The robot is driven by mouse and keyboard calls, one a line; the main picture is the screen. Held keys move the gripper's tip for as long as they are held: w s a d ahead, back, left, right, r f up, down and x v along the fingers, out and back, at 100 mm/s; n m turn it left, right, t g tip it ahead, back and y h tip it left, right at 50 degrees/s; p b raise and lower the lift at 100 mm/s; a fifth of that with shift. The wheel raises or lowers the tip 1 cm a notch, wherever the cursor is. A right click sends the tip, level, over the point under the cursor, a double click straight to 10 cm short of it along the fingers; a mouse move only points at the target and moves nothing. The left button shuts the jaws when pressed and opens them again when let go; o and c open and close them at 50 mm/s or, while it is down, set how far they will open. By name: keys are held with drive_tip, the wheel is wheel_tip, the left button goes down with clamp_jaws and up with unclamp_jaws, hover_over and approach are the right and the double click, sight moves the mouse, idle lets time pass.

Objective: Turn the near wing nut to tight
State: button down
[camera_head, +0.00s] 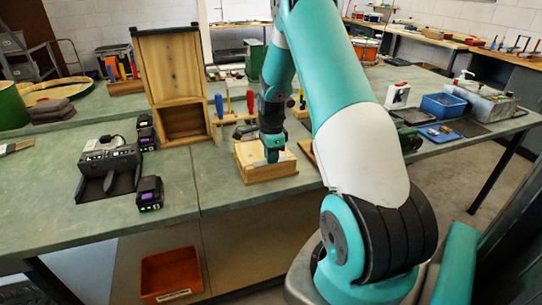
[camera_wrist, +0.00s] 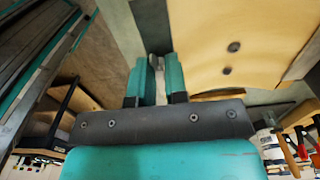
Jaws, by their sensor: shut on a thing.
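A pale wooden block (camera_head: 248,164) lies on the green bench near its front edge. My gripper (camera_head: 272,153) points down at the block's top in the head view. In the wrist view the two teal fingers of my gripper (camera_wrist: 161,72) stand close together beside a pale wooden surface (camera_wrist: 225,25) with two dark round spots. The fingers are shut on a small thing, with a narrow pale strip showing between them. I take it to be the near wing nut, but its shape and how far it is turned are hidden by the fingers.
An upright wooden box (camera_head: 174,75) stands left of the block, with screwdrivers (camera_head: 228,104) beside it. A black charger (camera_head: 108,163) and small battery packs (camera_head: 149,192) lie further left. A blue bin (camera_head: 443,105) is at the right. An orange bin (camera_head: 171,272) sits below the bench.

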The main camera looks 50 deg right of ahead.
drive_tip(key=shift+w+r+m, duration=0.1)
drive_tip(key=shift+w+m, duration=0.05)
drive_tip(key=shift+m, duration=0.75)
drive_tip(key=shift+w+r+m, duration=0.1)
drive_tip(key=shift+w+m, duration=0.05)
drive_tip(key=shift+m, duration=0.75)
drive_tip(key=c, duration=1.1)
unclamp_jaws()
drive_tip(key=shift+s+f, duration=0.1)
drive_tip(key=shift+s, duration=0.05)
drive_tip(key=shift+c, duration=0.2)
wheel_tip(320, 180, up, 17)
drive_tip(key=b, duration=0.2)
drive_tip(key=shift+r, duration=0.2)
